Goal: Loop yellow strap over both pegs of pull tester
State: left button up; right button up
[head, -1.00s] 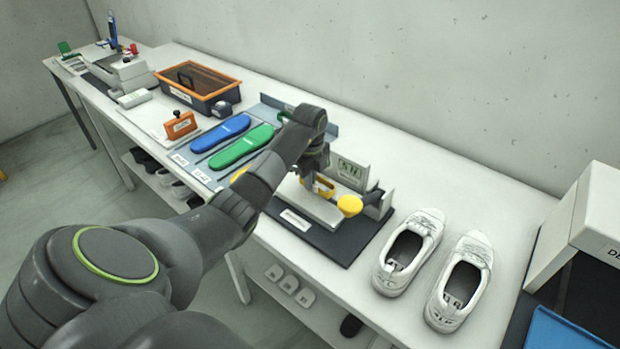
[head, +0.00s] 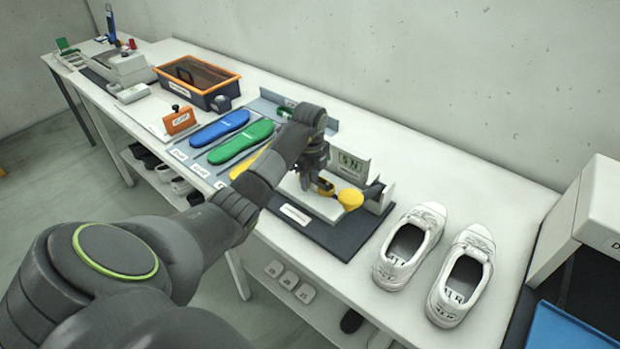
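The pull tester stands on a dark base plate (head: 334,239) in the middle of the table. It has a pale bed (head: 318,207), a display box (head: 350,166) behind it and a rounded yellow part (head: 350,199) at its right end. My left gripper (head: 319,184) points down over the bed. A small yellow piece (head: 326,188), which looks like the strap, shows right at its fingertips, close to the yellow part. The fingers are small and dark, so their grip on it is unclear. My arm hides the left part of the tester, and I cannot make out both pegs.
White shoes (head: 409,248) (head: 461,278) stand right of the tester. Blue (head: 219,129), green (head: 241,142) and yellow (head: 248,163) insoles lie left of it, below an orange-rimmed bin (head: 198,82). A white machine (head: 600,208) and blue tray (head: 566,335) are at right.

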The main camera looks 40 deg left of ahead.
pick_arm(q)
notch_tip(320, 180, up, 5)
jog(key=shift+w+r+b, duration=0.1)
jog(key=shift+b, duration=0.55)
notch_tip(320, 180, up, 12)
jog(key=p, duration=1.1)
